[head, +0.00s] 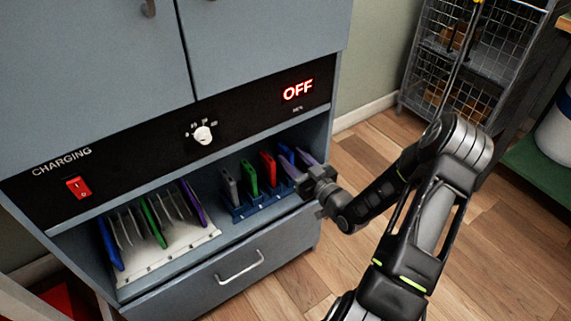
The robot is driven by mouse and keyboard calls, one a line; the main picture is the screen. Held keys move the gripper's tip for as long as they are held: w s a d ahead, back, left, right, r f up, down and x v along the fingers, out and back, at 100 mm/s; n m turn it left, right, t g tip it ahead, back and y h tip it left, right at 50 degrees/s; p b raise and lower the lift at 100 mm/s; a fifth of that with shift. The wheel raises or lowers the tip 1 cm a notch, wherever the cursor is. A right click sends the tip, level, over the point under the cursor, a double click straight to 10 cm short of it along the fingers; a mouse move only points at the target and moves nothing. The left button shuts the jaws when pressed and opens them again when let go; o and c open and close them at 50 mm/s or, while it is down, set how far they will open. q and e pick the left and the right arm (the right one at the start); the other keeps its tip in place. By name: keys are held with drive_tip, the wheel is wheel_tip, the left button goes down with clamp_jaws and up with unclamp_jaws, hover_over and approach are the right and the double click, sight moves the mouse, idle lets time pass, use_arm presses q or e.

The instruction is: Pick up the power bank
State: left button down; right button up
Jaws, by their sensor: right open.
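My right gripper (306,183) is open at the right end of the lower shelf, its fingers pointing left into the shelf. It is close to a purple slab (307,157) and partly covers the right end of the blue rack. The blue rack (262,208) holds upright slabs: a grey one (230,187), a green one (249,178), a red one (268,168) and a blue one (287,154). I cannot tell which of these is the power bank, or whether my fingers touch anything. My left gripper is not in view.
A white rack (190,245) on the shelf's left holds blue, green and purple slabs. Above is a black panel with a red switch (78,188), a white knob (203,135) and a lit OFF sign (298,90). A drawer is below. Wire shelving (470,60) stands behind right.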

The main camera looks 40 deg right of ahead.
sight(286, 152)
drive_tip(key=w, duration=0.3)
drive_tip(key=shift+w+b, duration=0.4)
drive_tip(key=shift+c, duration=0.3)
clamp_jaws()
idle(0.4)
